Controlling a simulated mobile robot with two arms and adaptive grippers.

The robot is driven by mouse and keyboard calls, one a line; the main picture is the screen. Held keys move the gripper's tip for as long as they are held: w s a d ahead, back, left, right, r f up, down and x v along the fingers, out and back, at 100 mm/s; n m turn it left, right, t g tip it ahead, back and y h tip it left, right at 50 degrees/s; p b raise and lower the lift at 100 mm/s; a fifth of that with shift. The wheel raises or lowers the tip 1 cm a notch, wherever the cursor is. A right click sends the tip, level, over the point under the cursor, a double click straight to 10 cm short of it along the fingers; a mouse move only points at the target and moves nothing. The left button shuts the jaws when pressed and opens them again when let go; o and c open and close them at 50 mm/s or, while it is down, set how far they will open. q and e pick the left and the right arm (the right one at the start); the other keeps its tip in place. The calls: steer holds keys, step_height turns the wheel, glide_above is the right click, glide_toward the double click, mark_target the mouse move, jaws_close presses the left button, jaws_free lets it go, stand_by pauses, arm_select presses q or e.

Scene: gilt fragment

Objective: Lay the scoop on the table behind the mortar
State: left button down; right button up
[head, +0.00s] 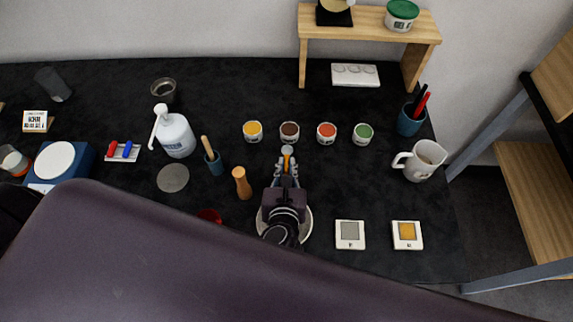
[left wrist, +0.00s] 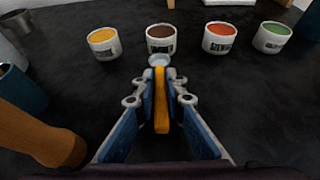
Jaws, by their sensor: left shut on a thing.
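The scoop (head: 287,151) has a small grey bowl and an orange handle. My left gripper (head: 286,171) is shut on the handle, and the bowl points away from me towards the brown pot. In the left wrist view the scoop's orange handle (left wrist: 161,103) lies between the blue finger pads of the left gripper (left wrist: 160,112). A pale round dish (head: 308,226), which looks like the mortar, is mostly hidden under my left gripper and wrist. The scoop's bowl is beyond this dish; its height above the table is hard to tell. My right gripper is not in view.
A yellow pot (head: 253,132), brown pot (head: 289,132), red pot (head: 326,133) and green pot (head: 363,133) stand in a row beyond the scoop. A wooden pestle-like piece (head: 242,183) stands left. A white mug (head: 420,160) stands right. Dark table (head: 335,185) is clear right of the gripper.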

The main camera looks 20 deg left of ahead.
arm_select(q)
steer(key=shift+f, duration=0.35)
steer(key=shift+f+b, duration=0.3)
steer(key=shift+f, duration=0.05)
steer(key=c, duration=1.9)
jaws_free()
steer(key=shift+s+f, duration=0.1)
